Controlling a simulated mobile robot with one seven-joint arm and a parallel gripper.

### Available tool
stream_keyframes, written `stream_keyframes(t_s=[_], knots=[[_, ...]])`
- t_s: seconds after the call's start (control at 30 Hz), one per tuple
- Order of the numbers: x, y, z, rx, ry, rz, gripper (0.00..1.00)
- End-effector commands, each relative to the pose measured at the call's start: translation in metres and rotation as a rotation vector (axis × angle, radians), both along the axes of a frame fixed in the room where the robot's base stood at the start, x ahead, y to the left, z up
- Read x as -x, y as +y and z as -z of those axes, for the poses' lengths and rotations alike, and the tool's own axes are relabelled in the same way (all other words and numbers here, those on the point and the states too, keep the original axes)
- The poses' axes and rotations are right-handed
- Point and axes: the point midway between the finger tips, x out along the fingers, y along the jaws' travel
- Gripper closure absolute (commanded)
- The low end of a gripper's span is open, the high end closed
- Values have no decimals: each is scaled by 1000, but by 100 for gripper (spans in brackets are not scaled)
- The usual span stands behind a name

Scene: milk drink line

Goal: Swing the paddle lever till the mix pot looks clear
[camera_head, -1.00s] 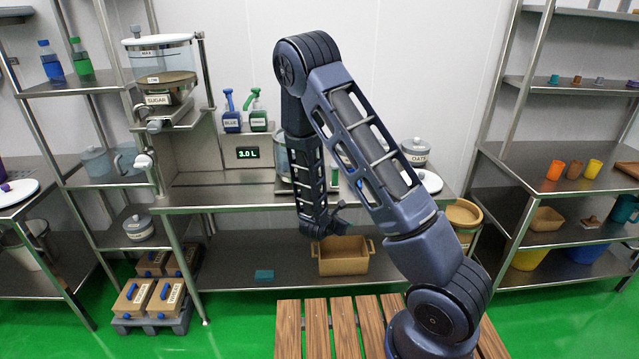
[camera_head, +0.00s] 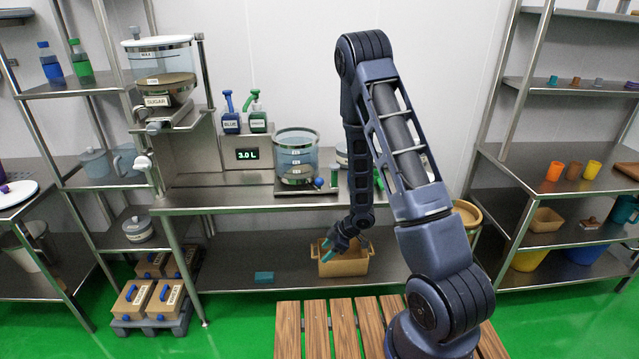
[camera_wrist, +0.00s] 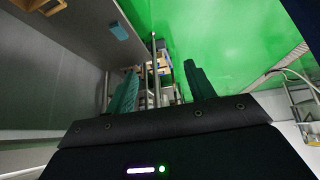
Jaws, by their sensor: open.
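A clear glass pot with level marks (camera_head: 296,152) stands on the steel counter; I take it to be the mix pot. It looks see-through, with a faint bluish tint. A small blue ball (camera_head: 318,183) shows at its lower right; I cannot tell whether it belongs to the paddle lever. My gripper (camera_head: 330,249) is below the counter's front edge, in front of the tan bin on the lower shelf. In the wrist view its teal fingers (camera_wrist: 157,90) are spread apart with nothing between them.
A display reading 3.0 L (camera_head: 247,154) is left of the pot. Blue and green pump bottles (camera_head: 231,118) stand behind. The tan bin (camera_head: 350,265) and a teal block (camera_head: 264,277) lie on the lower shelf. The sugar hopper (camera_head: 165,65) is at left. The counter's left part is clear.

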Motion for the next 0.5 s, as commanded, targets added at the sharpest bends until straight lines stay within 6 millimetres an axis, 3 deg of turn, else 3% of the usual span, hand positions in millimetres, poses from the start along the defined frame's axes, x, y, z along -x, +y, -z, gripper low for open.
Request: stream_keyframes(t_s=[0.27,0.5], knots=[[-60,1,-66,-424,-167,241,46],[-106,-34,-134,-717,-394,414,46]])
